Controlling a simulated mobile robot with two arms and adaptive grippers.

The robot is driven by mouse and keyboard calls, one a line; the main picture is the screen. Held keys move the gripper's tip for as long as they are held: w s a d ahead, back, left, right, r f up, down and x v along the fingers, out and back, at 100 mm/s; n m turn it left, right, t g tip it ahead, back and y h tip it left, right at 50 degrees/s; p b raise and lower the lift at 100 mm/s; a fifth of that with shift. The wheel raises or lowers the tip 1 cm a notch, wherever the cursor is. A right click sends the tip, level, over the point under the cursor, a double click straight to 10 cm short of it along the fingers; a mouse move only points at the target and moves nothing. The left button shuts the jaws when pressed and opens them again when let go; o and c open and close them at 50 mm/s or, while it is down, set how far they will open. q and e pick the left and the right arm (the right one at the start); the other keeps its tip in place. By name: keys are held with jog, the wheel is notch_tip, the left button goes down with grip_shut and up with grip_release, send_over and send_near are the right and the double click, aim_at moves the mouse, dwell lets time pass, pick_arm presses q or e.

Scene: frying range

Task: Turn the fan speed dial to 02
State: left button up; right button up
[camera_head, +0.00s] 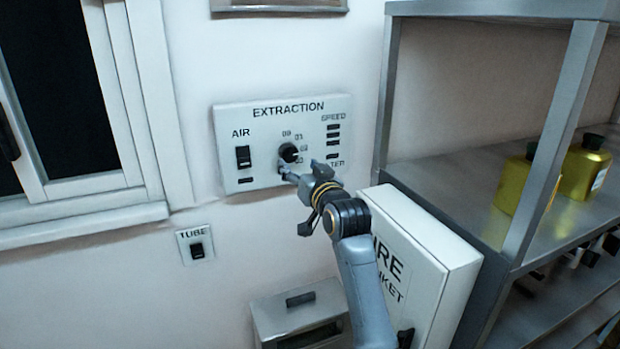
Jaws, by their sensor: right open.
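The fan speed dial (288,151) is a small dark round knob on the white EXTRACTION panel (262,118) on the wall. Printed numbers stand around its upper and right side, partly blurred; its exact setting is too small to tell. My right gripper (298,171) is open, just below and right of the dial, with its fingertips close to the knob's lower edge. I cannot tell whether they touch it. The gripper and arm hide part of the panel's lower right. My left gripper is not in view.
An AIR switch (243,157) sits left of the dial and SPEED bars (333,134) sit right of it. A TUBE switch (196,246) is lower left. A white fire blanket box (440,262) and a metal shelf (455,165) with yellow bottles (583,170) stand at the right.

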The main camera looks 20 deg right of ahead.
jog(key=s, duration=0.6)
jog(key=shift+s, duration=0.25)
jog(key=shift+d, duration=0.1)
notch_tip(320, 180, down, 43)
jog(key=s+a+n+g+b, duration=0.1)
jog(key=s+a+g+b, duration=0.1)
jog(key=g+b, duration=0.4)
jog(key=s+f+n+g+b, duration=0.15)
jog(key=s+f, duration=0.25)
jog(key=f, duration=0.5)
jog(key=s+f+m+g+b, duration=0.15)
jog(key=s+f, duration=0.25)
jog(key=f, duration=0.4)
jog(key=s+f+n+g+b, duration=0.2)
jog(key=s+f+g+b, duration=0.15)
jog(key=s+f, duration=1.95)
jog(key=s+f+g, duration=0.1)
jog(key=s+f, duration=0.2)
jog(key=s, duration=0.5)
jog(key=s+d+f+g+b, duration=0.1)
jog(key=s+f+g, duration=0.1)
jog(key=s, duration=0.6)
jog(key=s+d+f+n+g+b, duration=0.1)
jog(key=s+f, duration=0.4)
jog(key=s, duration=0.3)
jog(key=shift+s+d+h, duration=0.25)
jog(key=shift+h, duration=0.05)
